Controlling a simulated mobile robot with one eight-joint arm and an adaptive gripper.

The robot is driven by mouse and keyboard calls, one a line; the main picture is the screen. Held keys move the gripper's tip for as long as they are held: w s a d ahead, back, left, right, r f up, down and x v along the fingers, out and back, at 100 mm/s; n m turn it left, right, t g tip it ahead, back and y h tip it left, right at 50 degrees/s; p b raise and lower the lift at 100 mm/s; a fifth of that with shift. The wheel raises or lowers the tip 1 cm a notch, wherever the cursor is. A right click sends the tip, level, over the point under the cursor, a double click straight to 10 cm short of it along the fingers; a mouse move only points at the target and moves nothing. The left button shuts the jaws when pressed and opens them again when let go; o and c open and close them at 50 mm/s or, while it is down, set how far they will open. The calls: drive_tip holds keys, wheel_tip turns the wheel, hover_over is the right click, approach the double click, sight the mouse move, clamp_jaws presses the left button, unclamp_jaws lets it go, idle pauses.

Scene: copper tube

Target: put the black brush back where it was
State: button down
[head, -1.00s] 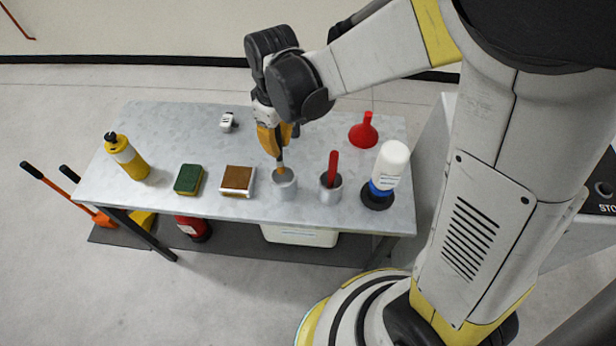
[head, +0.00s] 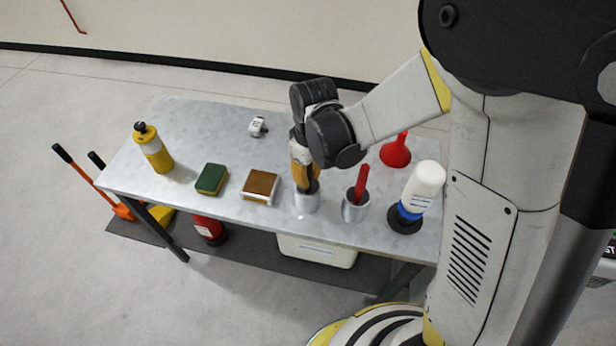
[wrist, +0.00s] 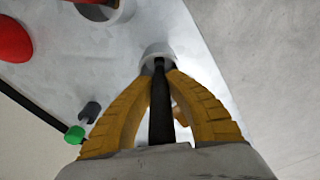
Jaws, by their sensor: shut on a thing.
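My gripper (head: 305,188) is over the left metal cup (head: 307,203) near the table's front edge. In the wrist view its two yellow fingers (wrist: 160,85) are closed around the black brush (wrist: 160,115), a dark rod between them. The far end of the brush meets the mouth of the grey cup (wrist: 157,50). How deep it sits is hidden. In the head view only a little dark of the brush shows at the cup's rim, below the fingers.
Right of the cup stands another metal cup (head: 355,209) with a red handle (head: 361,182), then a white-and-blue bottle (head: 423,190). A red funnel (head: 396,153) is behind. Left are a brown block (head: 260,187), a green sponge (head: 211,178) and a yellow bottle (head: 153,148).

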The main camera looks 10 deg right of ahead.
drive_tip(key=c, duration=1.5)
unclamp_jaws()
drive_tip(key=shift+f, duration=0.1)
drive_tip(key=shift+o, duration=0.2)
drive_tip(key=r+p, duration=0.1)
drive_tip(key=r, duration=0.3)
drive_tip(key=r+p, duration=0.2)
drive_tip(key=r, duration=0.1)
drive_tip(key=r+p, duration=0.2)
drive_tip(key=r, duration=0.2)
drive_tip(key=shift+s+d+r, duration=0.15)
drive_tip(key=shift+d+r, duration=0.1)
drive_tip(key=shift+r, duration=0.05)
drive_tip(key=shift+d+r, duration=0.15)
drive_tip(key=shift+r, duration=0.4)
drive_tip(key=s+d+r+m+t, duration=0.6)
drive_tip(key=s+d+r+m, duration=0.3)
drive_tip(key=d, duration=0.3)
drive_tip(key=shift+s+d+r+t, duration=0.4)
drive_tip(key=shift+s+r, duration=0.35)
drive_tip(key=shift+r, duration=0.15)
